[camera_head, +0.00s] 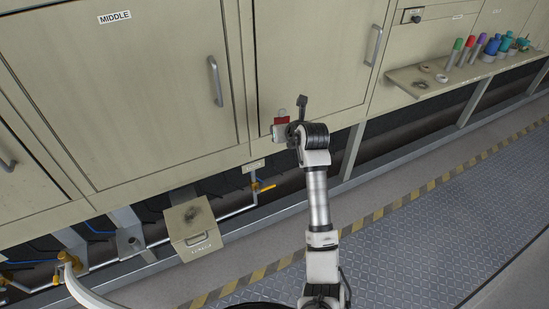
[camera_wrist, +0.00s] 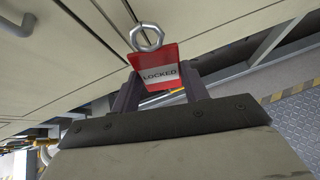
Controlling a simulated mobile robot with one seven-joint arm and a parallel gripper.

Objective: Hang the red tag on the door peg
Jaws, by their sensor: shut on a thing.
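The red tag (camera_head: 281,121) is held upright in front of the lower left part of a beige cabinet door (camera_head: 310,60) in the head view. In the wrist view the tag (camera_wrist: 156,57) has a white band reading "LOCKED" and a metal ring (camera_wrist: 147,37) at its top. My gripper (camera_wrist: 160,88) is shut on the tag's lower part, one dark finger at each side. In the head view my gripper (camera_head: 281,131) is partly hidden by my wrist. I cannot make out the door peg in either view. Whether the ring touches the door is unclear.
A door marked "MIDDLE" (camera_head: 110,75) is at the left. A shelf (camera_head: 440,80) with several coloured-top containers is at the right. A beige box (camera_head: 193,228) and pipes with yellow valves (camera_head: 262,186) sit below the doors. The floor walkway (camera_head: 440,220) is clear.

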